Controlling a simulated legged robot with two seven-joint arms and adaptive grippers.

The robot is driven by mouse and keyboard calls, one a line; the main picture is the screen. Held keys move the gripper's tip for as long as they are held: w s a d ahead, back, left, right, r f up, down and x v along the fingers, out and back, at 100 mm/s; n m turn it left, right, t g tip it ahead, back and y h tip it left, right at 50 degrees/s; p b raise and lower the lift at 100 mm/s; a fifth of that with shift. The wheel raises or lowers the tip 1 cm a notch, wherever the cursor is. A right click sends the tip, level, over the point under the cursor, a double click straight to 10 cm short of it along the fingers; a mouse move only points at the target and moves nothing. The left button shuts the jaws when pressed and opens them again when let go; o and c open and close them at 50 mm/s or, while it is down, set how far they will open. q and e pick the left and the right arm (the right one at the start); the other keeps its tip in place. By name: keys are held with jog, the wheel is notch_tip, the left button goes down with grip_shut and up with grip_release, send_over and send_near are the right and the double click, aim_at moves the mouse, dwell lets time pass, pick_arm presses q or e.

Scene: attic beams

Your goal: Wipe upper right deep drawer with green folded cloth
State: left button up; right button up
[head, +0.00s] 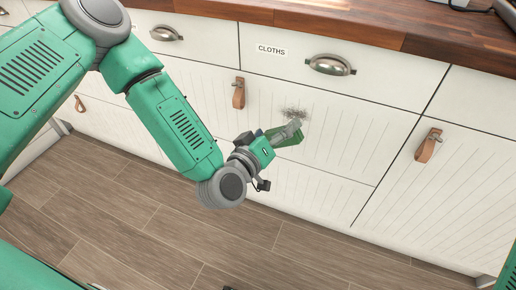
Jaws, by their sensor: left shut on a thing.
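My left gripper (293,130) is shut on the green folded cloth (287,139). The gripper's fingers cover part of the cloth. The cloth is at the white grooved front of a deep drawer (345,130), just below a grey smudge (292,112). I cannot tell whether the cloth touches the front. This deep drawer is closed and has a leather pull (238,93) near its upper left. It lies under a shallow drawer labelled CLOTHS (271,49).
The shallow drawer has a metal cup handle (330,65). A wooden countertop (300,18) runs above. Another front with a leather pull (428,147) is at the right. Another deep front (315,190) lies below. The wooden floor (150,220) in front is clear.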

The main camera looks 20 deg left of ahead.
pick_arm(q)
jog(key=shift+s+a+f+n+t+y+b, duration=0.1)
jog(key=shift+a+f+n+t+y+b, duration=0.55)
jog(key=shift+a+y, duration=0.35)
send_near(273, 107)
jog(key=w+a, duration=0.1)
jog(key=w, duration=0.1)
jog(key=shift+n+y, duration=0.25)
jog(key=shift+y, duration=0.15)
jog(key=w+d+b, duration=0.2)
jog(key=w, duration=0.1)
jog(key=shift+w+d+r, duration=0.1)
jog(key=shift+w+d, duration=0.2)
jog(key=shift+d, duration=0.05)
jog(key=shift+w+a, duration=0.15)
jog(key=shift+a, duration=1)
jog(key=shift+d, duration=0.9)
jog(key=shift+w+a, duration=0.4)
jog(key=shift+a, duration=0.3)
jog(key=shift+w+d, duration=0.4)
jog(key=shift+d, duration=0.15)
pick_arm(e)
notch_tip(273, 107, down, 5)
jog(key=shift+d+r, duration=0.1)
jog(key=shift+r, duration=0.05)
pick_arm(q)
jog(key=shift+a, duration=0.15)
pick_arm(e)
jog(key=shift+a+r, duration=0.1)
jog(key=shift+a, duration=0.1)
